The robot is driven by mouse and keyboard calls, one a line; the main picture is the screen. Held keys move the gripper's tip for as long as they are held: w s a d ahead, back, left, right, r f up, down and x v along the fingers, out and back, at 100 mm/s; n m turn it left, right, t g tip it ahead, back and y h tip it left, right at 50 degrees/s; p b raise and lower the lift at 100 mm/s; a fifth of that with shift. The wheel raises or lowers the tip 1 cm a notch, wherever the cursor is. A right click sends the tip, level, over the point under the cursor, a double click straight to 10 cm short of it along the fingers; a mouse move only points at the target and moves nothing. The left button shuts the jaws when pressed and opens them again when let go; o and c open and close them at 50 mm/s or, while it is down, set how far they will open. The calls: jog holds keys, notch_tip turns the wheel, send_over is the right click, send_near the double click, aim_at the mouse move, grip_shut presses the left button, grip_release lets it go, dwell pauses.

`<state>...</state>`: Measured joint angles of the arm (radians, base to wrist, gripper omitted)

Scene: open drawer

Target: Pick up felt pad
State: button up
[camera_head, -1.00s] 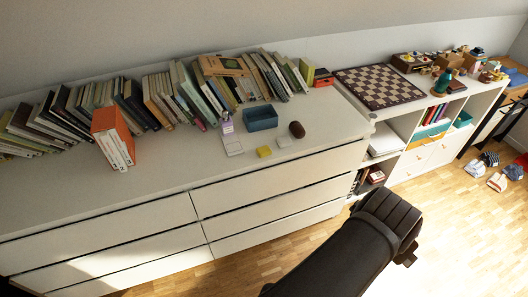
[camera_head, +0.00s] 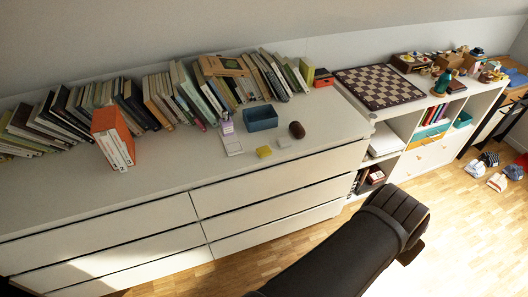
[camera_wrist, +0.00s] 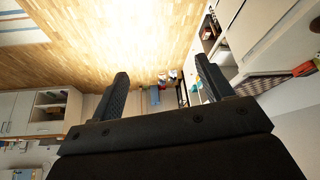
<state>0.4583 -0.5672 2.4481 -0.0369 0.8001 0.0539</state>
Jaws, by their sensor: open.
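On the dresser top in the head view are a small yellow block (camera_head: 264,152), a small pale pad-like piece (camera_head: 284,142) and a flat white square (camera_head: 233,148). I cannot tell for certain which of them is the felt pad. The small pieces lie in front of a blue open bin (camera_head: 261,119). My gripper shows in the wrist view (camera_wrist: 167,88) with its two fingers wide apart and nothing between them. In the head view my dark arm hangs over the floor, in front of and to the right of the dresser, away from these pieces. The fingertips are hard to make out there.
A brown rounded object (camera_head: 297,129) and a lavender item (camera_head: 227,124) stand beside the bin. A chessboard (camera_head: 379,86) lies on the shelf unit to the right. The dresser's front left top is clear.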

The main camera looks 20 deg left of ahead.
jog(key=d+n+g, duration=0.2)
jog(key=d+g, duration=0.1)
jog(key=d, duration=0.2)
jog(key=w+n, duration=0.3)
jog(key=w, duration=0.5)
jog(key=w+a+r+n+y, duration=0.1)
jog(key=w+a+r+n, duration=0.15)
jog(key=w+a, duration=0.65)
jog(key=n+g+y, duration=0.2)
jog(key=n, duration=0.6)
send_over(264, 150)
notch_tip(264, 150, down, 6)
jog(key=f, duration=1.1)
jog(key=shift+s+a+f, duration=0.15)
jog(key=shift+a, duration=0.05)
jog(key=shift+w+d+f, duration=0.1)
jog(key=shift+w+f, duration=0.05)
jog(key=shift+f, duration=1.45)
jog(key=shift+w+d+f, duration=0.1)
jog(key=shift+f, duration=1.45)
jog(key=c, duration=1)
